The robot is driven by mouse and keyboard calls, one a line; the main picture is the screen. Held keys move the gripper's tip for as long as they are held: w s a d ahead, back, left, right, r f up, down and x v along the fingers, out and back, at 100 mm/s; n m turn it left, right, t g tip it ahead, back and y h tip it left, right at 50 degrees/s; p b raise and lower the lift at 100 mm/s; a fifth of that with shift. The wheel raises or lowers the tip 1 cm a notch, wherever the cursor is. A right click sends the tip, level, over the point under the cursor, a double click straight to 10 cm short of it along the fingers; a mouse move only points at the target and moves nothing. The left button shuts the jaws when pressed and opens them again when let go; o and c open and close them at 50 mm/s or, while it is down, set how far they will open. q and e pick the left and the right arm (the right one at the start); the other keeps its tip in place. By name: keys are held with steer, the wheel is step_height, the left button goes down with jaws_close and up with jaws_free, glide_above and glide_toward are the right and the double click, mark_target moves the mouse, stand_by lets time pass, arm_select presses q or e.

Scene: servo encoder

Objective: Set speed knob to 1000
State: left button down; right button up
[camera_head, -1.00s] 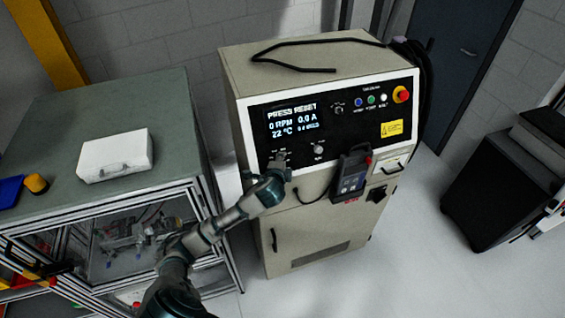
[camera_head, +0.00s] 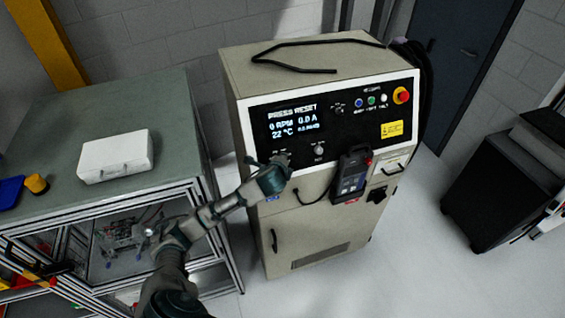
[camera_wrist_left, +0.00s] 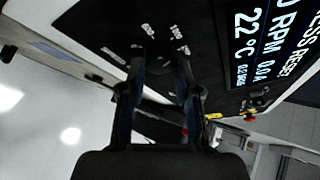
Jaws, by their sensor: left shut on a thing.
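The servo cabinet (camera_head: 235,90) has a black control panel (camera_head: 345,112) on its sloped front. Its display (camera_head: 293,121) reads PRESS RESET, 0 RPM, 0.0 A and 22 °C. My left gripper (camera_head: 282,161) is at the panel's lower left, below the display, and covers the knob there. In the left wrist view the fingers (camera_wrist_left: 160,78) are shut on the dark speed knob (camera_wrist_left: 159,58), which is mostly hidden between them. Small white scale marks (camera_wrist_left: 175,30) surround it; I cannot tell where the knob points. My right gripper is not in view.
A second knob (camera_head: 319,150) is right of my gripper. A handheld pendant (camera_head: 352,174) hangs on the cabinet front. Coloured buttons (camera_head: 371,100) and a red emergency stop (camera_head: 401,95) are at upper right. A workbench (camera_head: 60,115) with a white case (camera_head: 115,157) stands at left.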

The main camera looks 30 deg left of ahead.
arm_select(q)
steer(key=shift+a+f, duration=0.1)
steer(key=shift+f, duration=0.1)
steer(key=c, duration=0.9)
jaws_free()
steer(key=shift+o, duration=0.5)
steer(key=shift+w+a+f, duration=0.15)
steer(key=shift+w+a, duration=0.2)
steer(key=shift+s+d+r, duration=0.1)
steer(key=shift+s+r, duration=0.15)
steer(key=shift+s, duration=0.1)
steer(key=v, duration=1)
steer(key=shift+s+r, duration=0.25)
steer(key=shift+s, duration=0.05)
steer(key=shift+d, duration=0.1)
